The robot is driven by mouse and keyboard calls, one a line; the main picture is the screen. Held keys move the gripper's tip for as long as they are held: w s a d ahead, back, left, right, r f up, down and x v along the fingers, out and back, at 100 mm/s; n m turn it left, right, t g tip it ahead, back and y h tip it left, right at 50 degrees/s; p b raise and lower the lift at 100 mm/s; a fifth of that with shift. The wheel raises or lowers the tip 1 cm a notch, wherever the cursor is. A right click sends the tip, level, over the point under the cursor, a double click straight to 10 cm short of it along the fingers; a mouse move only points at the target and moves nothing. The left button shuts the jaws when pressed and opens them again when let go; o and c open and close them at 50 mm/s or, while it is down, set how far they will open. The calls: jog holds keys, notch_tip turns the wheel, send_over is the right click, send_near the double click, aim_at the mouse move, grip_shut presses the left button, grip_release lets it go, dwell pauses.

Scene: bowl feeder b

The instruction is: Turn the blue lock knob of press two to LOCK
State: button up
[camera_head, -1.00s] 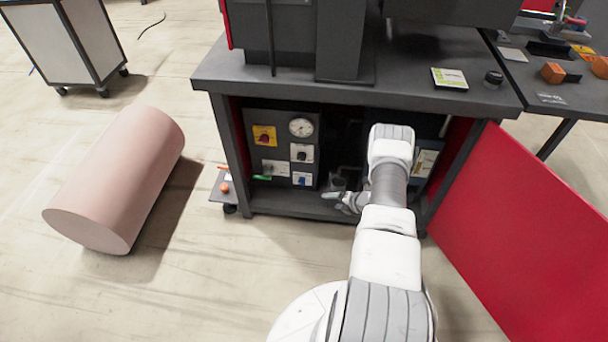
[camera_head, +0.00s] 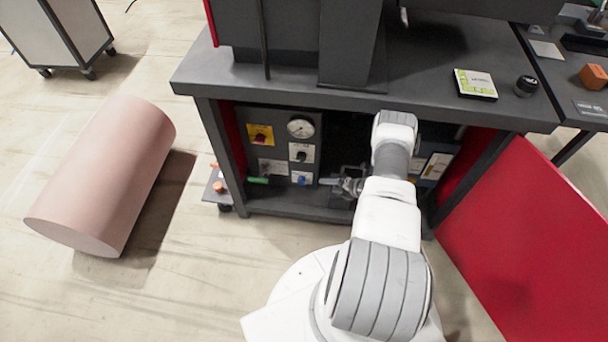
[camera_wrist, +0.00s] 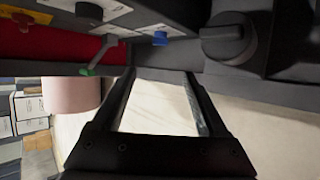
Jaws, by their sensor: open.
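The blue lock knob (camera_head: 302,181) sits on a white plate at the lower right of the control panel in the open cabinet under the press bench. It also shows in the wrist view (camera_wrist: 160,38), beyond the fingertips and a little above the gap between them. The plate's lettering is too small to read. My gripper (camera_head: 325,182) is inside the cabinet front, just right of the blue knob.
The panel also has a red knob on yellow (camera_head: 260,136), a gauge (camera_head: 300,128), a black knob (camera_head: 301,156) and a green-handled lever (camera_head: 258,180). A large black knob (camera_wrist: 228,36) is close right in the wrist view. The red door (camera_head: 530,235) stands open at right.

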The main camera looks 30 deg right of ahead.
aim_at(302, 183)
jog(key=b+x, duration=0.8)
jog(key=x, duration=0.8)
jog(key=shift+w+f, duration=0.2)
jog(key=shift+w, duration=0.1)
jog(key=shift+w+a+f+b, duration=0.15)
jog(key=shift+w+f+b, duration=0.15)
jog(key=shift+w, duration=0.15)
grip_shut()
